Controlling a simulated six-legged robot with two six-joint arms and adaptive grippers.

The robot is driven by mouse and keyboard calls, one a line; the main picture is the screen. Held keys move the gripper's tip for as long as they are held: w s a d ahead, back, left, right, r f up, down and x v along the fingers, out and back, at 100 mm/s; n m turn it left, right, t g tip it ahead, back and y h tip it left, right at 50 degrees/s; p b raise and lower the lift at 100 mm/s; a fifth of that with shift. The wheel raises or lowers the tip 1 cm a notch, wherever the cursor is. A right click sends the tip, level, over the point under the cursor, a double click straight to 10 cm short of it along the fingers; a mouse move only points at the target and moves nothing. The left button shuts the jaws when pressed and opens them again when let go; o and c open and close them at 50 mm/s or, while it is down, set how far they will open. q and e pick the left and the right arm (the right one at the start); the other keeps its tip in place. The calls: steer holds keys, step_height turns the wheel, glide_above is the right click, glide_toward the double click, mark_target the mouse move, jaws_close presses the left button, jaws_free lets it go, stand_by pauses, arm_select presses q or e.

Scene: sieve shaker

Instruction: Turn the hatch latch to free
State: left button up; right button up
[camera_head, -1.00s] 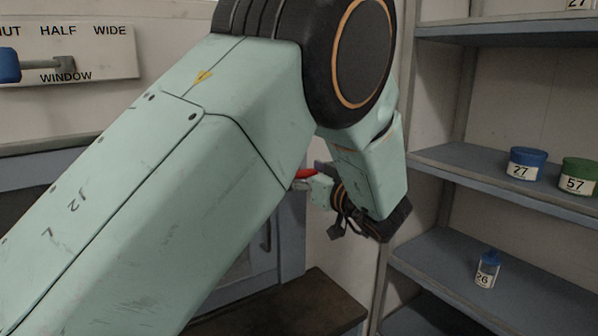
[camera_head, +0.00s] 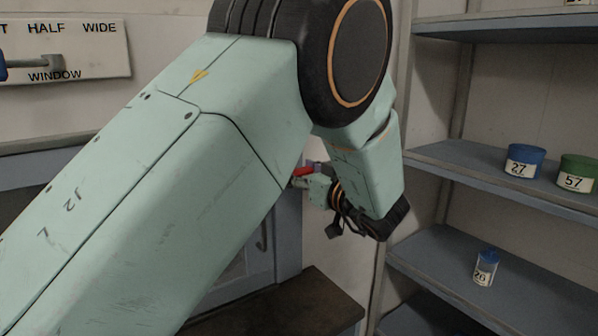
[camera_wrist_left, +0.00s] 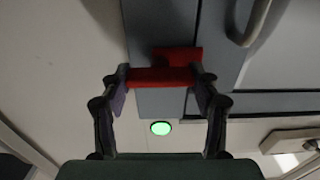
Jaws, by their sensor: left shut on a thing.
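The red hatch latch (camera_wrist_left: 160,77) shows in the left wrist view between my left gripper's two fingers, at the edge of the grey hatch frame. My left gripper (camera_wrist_left: 160,84) is shut on the latch, with a finger pad at each end of the red bar. In the head view a small piece of the red latch (camera_head: 303,172) shows beside my left gripper (camera_head: 308,180). My left arm hides most of the gripper and the hatch there. My right gripper is in neither view.
A green round light (camera_wrist_left: 161,128) glows on the wall near the latch. A curved grey handle (camera_wrist_left: 256,22) is on the hatch. At right, shelves (camera_head: 480,185) hold a blue jar (camera_head: 525,161), a green jar (camera_head: 577,173) and a small bottle (camera_head: 486,268). A window lever plate (camera_head: 100,50) is at upper left.

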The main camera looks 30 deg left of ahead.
arm_select(q)
steer(key=shift+f+n, duration=0.15)
steer(key=shift+n, duration=0.15)
steer(key=n+b, duration=0.2)
steer(key=n, duration=0.1)
steer(key=shift+s+f+n, duration=0.1)
steer(key=shift+n, duration=0.3)
steer(key=n+b, duration=0.3)
steer(key=n, duration=0.1)
steer(key=shift+a+f+n, duration=0.1)
steer(key=shift+n, duration=0.2)
steer(key=n+b, duration=0.5)
steer(key=shift+s+f+b, duration=0.1)
steer(key=shift+b, duration=0.3)
steer(key=shift+r+n+b, duration=0.2)
steer(key=shift+n+b, duration=1.7)
steer(key=shift+n, duration=0.1)
steer(key=o, duration=0.7)
steer(key=shift+r, duration=0.1)
steer(key=o, duration=0.5)
steer(key=shift+c, duration=0.2)
